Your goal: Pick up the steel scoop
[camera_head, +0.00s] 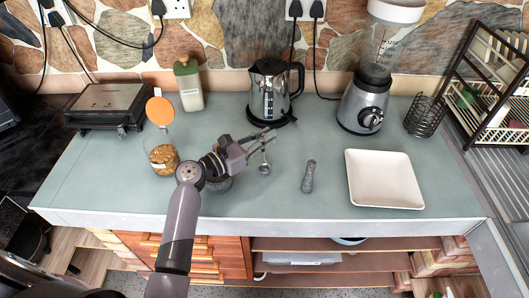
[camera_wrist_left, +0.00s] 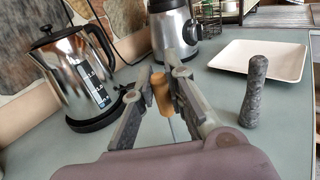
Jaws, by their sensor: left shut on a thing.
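The steel scoop (camera_head: 264,168) shows in the head view below my left gripper's fingertips, its small round bowl at the bottom and a thin shaft running up. My left gripper (camera_head: 268,138) comes in from the left over the middle of the counter. In the left wrist view my left gripper (camera_wrist_left: 165,85) is shut on the scoop's tan handle (camera_wrist_left: 162,94), which sits between the two fingers. The scoop hangs roughly upright; I cannot tell whether its bowl touches the counter. The bowl is hidden in the wrist view. My right gripper is not in view.
A grey pestle (camera_head: 308,176) stands right of the scoop, then a white square plate (camera_head: 385,180). A kettle (camera_head: 270,90) and blender (camera_head: 364,105) stand behind. A jar (camera_head: 163,157) with an open orange lid is left. A grey mortar (camera_head: 219,184) is partly hidden by my arm.

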